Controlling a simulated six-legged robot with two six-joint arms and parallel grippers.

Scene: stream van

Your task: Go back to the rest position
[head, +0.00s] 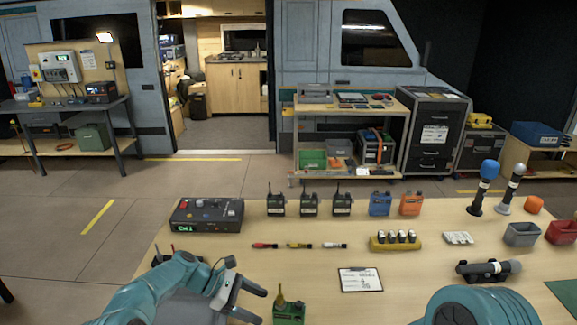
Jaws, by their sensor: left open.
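My left gripper (262,305) is at the bottom centre of the head view, over the near part of the light wooden table (213,262). Its two fingers are apart, with nothing visible between them. A green device with a yellowish antenna (288,311) stands just right of the fingertips, partly cut off by the lower picture edge. I cannot tell whether the fingers touch it. My right arm (470,308) shows as a teal rounded link at the bottom right. Its gripper is not in view.
A control box (207,215), black radios (309,204), a blue canister (380,204), an orange canister (410,204), a yellow battery holder (395,243), a clipboard (361,280) and a lying microphone (488,269) occupy the table. Bare wood lies between the clipboard and the left gripper.

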